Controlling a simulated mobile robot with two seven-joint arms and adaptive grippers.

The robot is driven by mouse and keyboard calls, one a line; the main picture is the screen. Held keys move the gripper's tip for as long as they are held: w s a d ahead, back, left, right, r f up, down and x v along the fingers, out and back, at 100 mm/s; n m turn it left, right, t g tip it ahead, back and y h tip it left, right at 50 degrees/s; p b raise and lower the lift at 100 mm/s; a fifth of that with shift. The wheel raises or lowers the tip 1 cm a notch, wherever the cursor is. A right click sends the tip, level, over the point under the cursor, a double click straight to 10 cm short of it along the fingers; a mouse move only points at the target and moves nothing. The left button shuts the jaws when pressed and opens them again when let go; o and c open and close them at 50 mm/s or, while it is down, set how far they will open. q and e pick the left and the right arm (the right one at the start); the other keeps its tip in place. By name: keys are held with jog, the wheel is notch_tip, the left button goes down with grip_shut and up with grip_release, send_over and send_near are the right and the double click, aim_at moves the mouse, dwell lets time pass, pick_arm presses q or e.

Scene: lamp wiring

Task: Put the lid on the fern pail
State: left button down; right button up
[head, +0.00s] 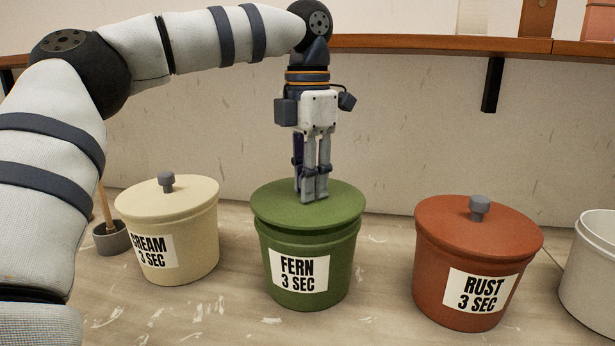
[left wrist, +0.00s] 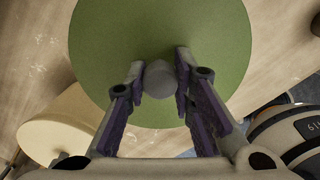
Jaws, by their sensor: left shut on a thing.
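The green fern pail (head: 312,290) stands upright on the table in the middle of the head view, with a label reading "FERN 3 SEC". Its round green lid (head: 275,207) lies over the pail's top and looks about level. I cannot tell whether it is fully seated. My left gripper (head: 314,197) points straight down over the lid and is shut on its grey knob. In the left wrist view the knob (left wrist: 159,78) sits between the two fingers, with the green lid (left wrist: 110,50) beyond. The pail's inside is hidden. My right gripper is not in view.
A cream pail (head: 195,255) with its lid on stands to the left, and a rust pail (head: 440,265) with its lid on stands to the right. A white pail (head: 590,275) is at the right edge. A wooden shelf (head: 420,44) runs along the wall behind.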

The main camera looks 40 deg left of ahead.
pick_arm(q)
jog(key=shift+f, duration=0.7)
jog(key=c, duration=1.3)
grip_release()
